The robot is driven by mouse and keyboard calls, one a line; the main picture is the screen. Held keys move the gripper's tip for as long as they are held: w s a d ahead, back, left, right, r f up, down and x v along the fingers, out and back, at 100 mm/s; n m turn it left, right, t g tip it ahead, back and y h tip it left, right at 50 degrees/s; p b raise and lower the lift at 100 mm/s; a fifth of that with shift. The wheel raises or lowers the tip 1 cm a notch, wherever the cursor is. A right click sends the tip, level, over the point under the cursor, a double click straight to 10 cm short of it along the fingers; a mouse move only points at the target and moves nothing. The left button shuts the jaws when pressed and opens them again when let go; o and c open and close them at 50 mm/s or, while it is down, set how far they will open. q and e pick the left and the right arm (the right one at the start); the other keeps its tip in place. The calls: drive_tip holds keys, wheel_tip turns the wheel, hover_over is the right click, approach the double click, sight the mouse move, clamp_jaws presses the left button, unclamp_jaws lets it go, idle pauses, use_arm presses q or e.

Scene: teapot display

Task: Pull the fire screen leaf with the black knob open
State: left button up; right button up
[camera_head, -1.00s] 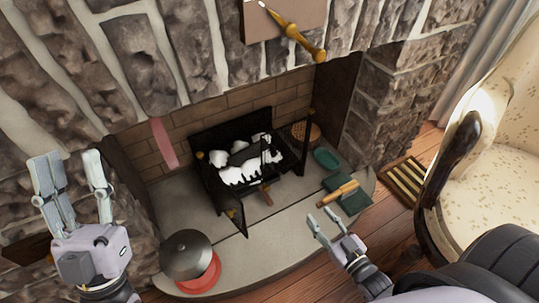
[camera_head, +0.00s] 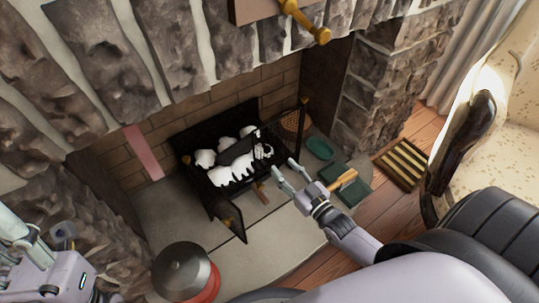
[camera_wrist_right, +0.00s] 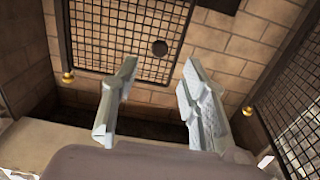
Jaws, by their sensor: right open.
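The fire screen (camera_head: 228,213) stands around the hearth, with a dark mesh leaf swung out at its front left. In the right wrist view a mesh leaf (camera_wrist_right: 110,30) carries a round black knob (camera_wrist_right: 160,48). Another mesh leaf (camera_wrist_right: 295,105) at the right has a brass knob (camera_wrist_right: 247,111). My right gripper (camera_head: 286,168) is open and empty in front of the screen. In its wrist view the black knob shows beyond the gap between the fingers (camera_wrist_right: 160,68), apart from them. My left gripper (camera_head: 38,222) is open at the lower left, partly cut off.
Black-and-white logs (camera_head: 235,160) lie behind the screen. A dark pan lid (camera_head: 182,268) over a red dish stands at the hearth's front left. A green book (camera_head: 352,190) and green dish (camera_head: 320,148) lie at the right. An armchair (camera_head: 505,165) stands further right.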

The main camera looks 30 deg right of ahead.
sight(268, 151)
drive_tip(key=w, duration=0.2)
drive_tip(key=w+b, duration=0.1)
drive_tip(key=w, duration=0.2)
drive_tip(key=w+a+b, duration=0.1)
drive_tip(key=w, duration=0.2)
drive_tip(key=shift+w+a, duration=0.1)
drive_tip(key=shift+w, duration=0.05)
clamp_jaws()
idle(0.6)
